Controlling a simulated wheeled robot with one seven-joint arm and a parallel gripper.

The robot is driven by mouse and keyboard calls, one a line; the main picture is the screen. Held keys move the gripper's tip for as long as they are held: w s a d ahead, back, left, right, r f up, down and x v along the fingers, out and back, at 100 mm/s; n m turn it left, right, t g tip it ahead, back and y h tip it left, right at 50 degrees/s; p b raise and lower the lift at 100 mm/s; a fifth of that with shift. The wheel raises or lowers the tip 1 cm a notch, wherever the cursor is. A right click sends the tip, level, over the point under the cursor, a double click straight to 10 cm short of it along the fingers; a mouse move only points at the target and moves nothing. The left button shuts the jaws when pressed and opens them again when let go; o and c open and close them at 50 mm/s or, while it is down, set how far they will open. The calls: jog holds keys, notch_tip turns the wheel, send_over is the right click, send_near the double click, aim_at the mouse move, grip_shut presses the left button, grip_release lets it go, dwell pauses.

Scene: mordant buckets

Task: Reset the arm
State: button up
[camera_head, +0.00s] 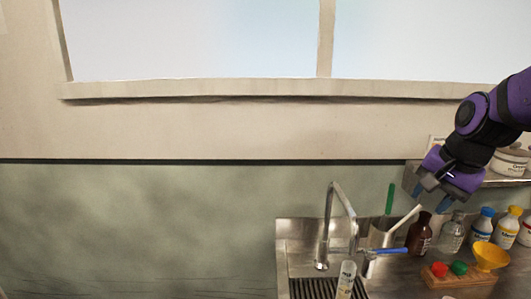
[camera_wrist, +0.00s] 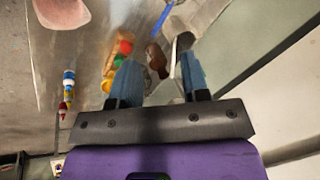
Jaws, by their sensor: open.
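My purple arm reaches in from the right edge in the head view. My gripper (camera_head: 444,202) hangs in front of the wall shelf, above the bottles on the steel counter. In the wrist view my gripper (camera_wrist: 158,78) shows two blue fingers spread apart, with nothing held between them. A brown bottle (camera_wrist: 156,58) shows beyond the fingers in that view.
A steel sink with a tall tap (camera_head: 328,225) stands left of the gripper. A brown bottle (camera_head: 419,236), a clear bottle (camera_head: 453,236), blue- and yellow-capped bottles, and a yellow funnel (camera_head: 490,256) crowd the counter. A shelf (camera_head: 412,178) holds a pot (camera_head: 510,162).

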jog(key=s+r+n, duration=0.2)
jog(key=s+n, duration=0.1)
jog(key=s, duration=0.2)
jog(key=s+a+r+n+t, duration=0.1)
jog(key=s+r+n, duration=0.1)
jog(key=s, duration=0.3)
jog(key=s+a+r+n+h, duration=0.1)
jog(key=s+r+n, duration=0.1)
jog(key=s+n, duration=0.2)
jog(key=shift+s+a+r+t, duration=0.25)
jog(key=shift+s+r+t, duration=0.05)
jog(key=shift+s, duration=0.7)
jog(key=shift+w, duration=0.1)
jog(key=m+g, duration=0.3)
jog(key=m, duration=1.5)
send_over(397, 249)
jog(key=s, duration=0.2)
notch_tip(397, 249, down, 20)
jog(key=f, duration=0.3)
jog(key=w+f, duration=0.1)
jog(key=f, duration=0.3)
jog(key=w+f, duration=0.1)
jog(key=f, duration=0.2)
jog(key=shift+f, duration=0.35)
